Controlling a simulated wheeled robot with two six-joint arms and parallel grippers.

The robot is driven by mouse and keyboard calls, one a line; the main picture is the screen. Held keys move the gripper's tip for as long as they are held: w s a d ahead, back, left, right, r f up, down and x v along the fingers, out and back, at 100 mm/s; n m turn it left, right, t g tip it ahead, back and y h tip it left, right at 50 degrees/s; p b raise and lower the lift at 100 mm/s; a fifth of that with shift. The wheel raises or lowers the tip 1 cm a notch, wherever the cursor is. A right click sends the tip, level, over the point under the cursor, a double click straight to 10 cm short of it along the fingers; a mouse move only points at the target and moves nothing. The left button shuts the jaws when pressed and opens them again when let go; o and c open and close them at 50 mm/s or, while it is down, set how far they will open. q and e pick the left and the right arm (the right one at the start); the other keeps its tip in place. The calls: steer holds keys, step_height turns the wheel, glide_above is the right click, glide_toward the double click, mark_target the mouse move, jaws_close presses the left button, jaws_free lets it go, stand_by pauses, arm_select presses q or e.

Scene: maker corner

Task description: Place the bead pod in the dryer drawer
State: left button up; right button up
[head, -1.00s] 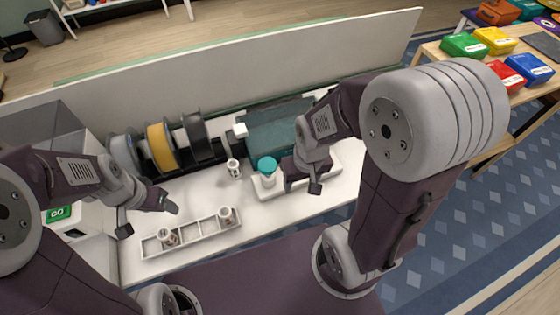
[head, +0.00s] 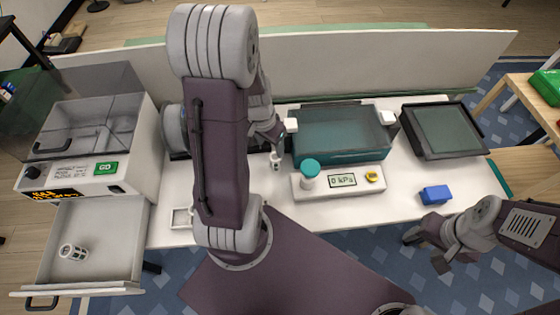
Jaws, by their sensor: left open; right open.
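The dryer (head: 130,150) stands at the left with its drawer (head: 115,225) pulled open. A small white bead pod (head: 72,251) with dark markings lies in the drawer, towards its left front. Another small white pod (head: 276,160) is on the white table in the middle, left of the teal tank. My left gripper (head: 272,137) is open, just above and behind that pod; whether it touches it I cannot tell. A white pod tray (head: 181,219) is mostly hidden by my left arm. My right gripper (head: 425,248) is open and empty at the lower right, off the table's front edge.
A teal tank (head: 342,148) stands behind a white base (head: 312,188) with a teal-capped jar (head: 310,170) and gauge. A dark-framed tray (head: 446,130) and a blue block (head: 436,194) are at right. A low white panel (head: 400,62) runs along the back.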

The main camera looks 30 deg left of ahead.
mark_target(275, 157)
arm_select(q)
steer(key=f, duration=0.2)
steer(key=f+b, duration=0.1)
steer(key=shift+w+d+f, duration=0.15)
steer(key=shift+w+f, duration=0.15)
steer(key=shift+f, duration=0.05)
steer(key=shift+w+f, duration=0.15)
steer(key=shift+f, duration=0.1)
steer(key=f, duration=0.1)
steer(key=f+b, duration=0.1)
steer(key=f, duration=0.2)
steer(key=shift+w+d+f+b, duration=0.15)
steer(key=shift+w+d+b, duration=0.1)
steer(key=shift+b, duration=0.1)
steer(key=shift+w+a+f, duration=0.1)
steer(key=shift+w+f, duration=0.1)
steer(key=shift+f, duration=0.1)
steer(key=shift+s+r, duration=0.1)
steer(key=shift+c, duration=1.2)
jaws_close()
step_height(275, 157, up, 10)
steer(key=p, duration=0.4)
